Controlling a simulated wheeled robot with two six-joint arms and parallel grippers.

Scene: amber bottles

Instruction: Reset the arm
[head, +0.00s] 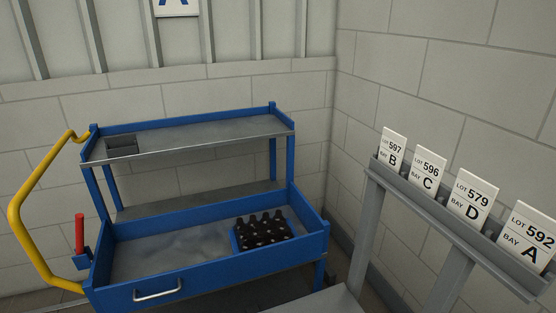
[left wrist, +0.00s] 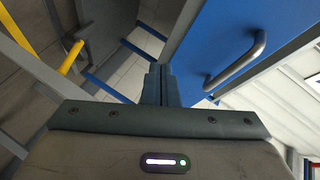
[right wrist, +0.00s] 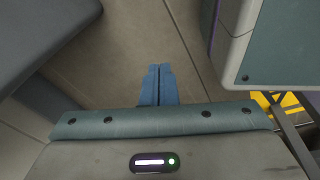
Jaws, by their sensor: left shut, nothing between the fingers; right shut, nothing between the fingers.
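Neither of my arms shows in the head view. My left gripper (left wrist: 160,84) shows in the left wrist view with its two fingers together and nothing between them. It is near the blue side of a cart with a grey handle (left wrist: 236,62). My right gripper (right wrist: 157,84) shows in the right wrist view, fingers together and empty, above bare floor.
The cart has a yellow push handle (head: 17,212) and an upper shelf with a small dark bin (head: 122,146). At the right a grey stand (head: 425,215) holds lot cards such as the bay D card (head: 472,200). A grey-green box (right wrist: 285,45) is close to my right gripper.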

